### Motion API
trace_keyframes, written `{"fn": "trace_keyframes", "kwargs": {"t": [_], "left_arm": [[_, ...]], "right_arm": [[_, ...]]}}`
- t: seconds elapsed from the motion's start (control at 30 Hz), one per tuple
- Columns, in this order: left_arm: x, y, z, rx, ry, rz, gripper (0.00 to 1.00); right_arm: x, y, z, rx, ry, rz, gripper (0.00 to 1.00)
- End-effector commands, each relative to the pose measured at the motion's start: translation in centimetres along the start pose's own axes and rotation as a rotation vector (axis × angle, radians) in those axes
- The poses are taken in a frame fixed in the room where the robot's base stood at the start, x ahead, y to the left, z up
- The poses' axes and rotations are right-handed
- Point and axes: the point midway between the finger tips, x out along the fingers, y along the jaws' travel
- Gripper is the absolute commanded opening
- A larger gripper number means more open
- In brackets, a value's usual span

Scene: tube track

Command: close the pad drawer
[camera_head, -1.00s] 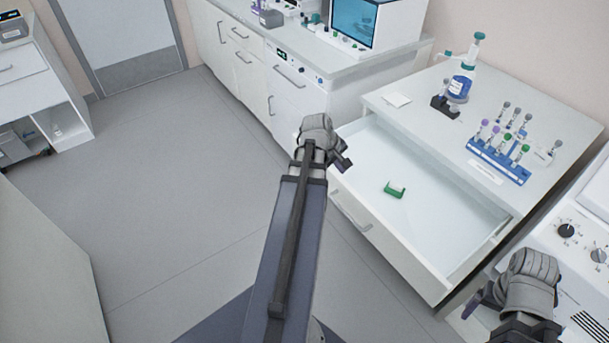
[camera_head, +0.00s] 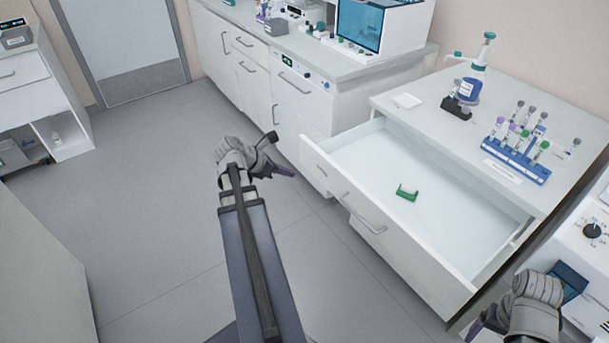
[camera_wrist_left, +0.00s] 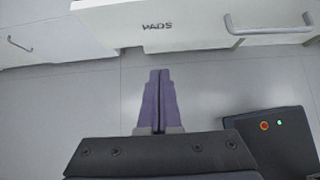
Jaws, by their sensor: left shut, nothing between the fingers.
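The pad drawer (camera_head: 375,235) stands pulled far out of the white cabinet at the right, its inside showing. A bar handle (camera_head: 362,214) is on its front. In the left wrist view the drawer front (camera_wrist_left: 195,32) is marked PADS and crosses the top, with its handle (camera_wrist_left: 270,28) at the right. My left gripper (camera_head: 284,171) is over open floor, left of the drawer front and apart from it. In the left wrist view its purple fingers (camera_wrist_left: 159,75) are together and empty. My right gripper (camera_head: 480,328) is at the lower right, its fingers mostly hidden.
A green holder (camera_head: 407,193) lies in the drawer. Another counter (camera_head: 290,45) is behind. The floor (camera_head: 150,200) at left is free.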

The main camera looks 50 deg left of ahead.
Motion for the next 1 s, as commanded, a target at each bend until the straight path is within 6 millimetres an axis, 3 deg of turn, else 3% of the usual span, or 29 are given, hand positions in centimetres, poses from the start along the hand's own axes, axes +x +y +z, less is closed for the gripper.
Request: {"fn": "trace_keyframes", "kwargs": {"t": [0.53, 0.7, 1.0], "left_arm": [[10.4, 0.0, -0.4, 0.005, 0.001, -0.002, 0.00], [11.4, 0.0, 1.9, 0.006, 0.002, -0.002, 0.00], [12.4, 0.0, 2.8, 0.004, 0.002, -0.001, 0.00]], "right_arm": [[7.6, -0.7, -0.4, -0.001, 0.000, 0.000, 0.85], [6.7, -0.6, -0.4, -0.001, 0.000, 0.000, 0.85], [6.7, -0.6, -0.4, -0.001, 0.000, 0.000, 0.85]]}}
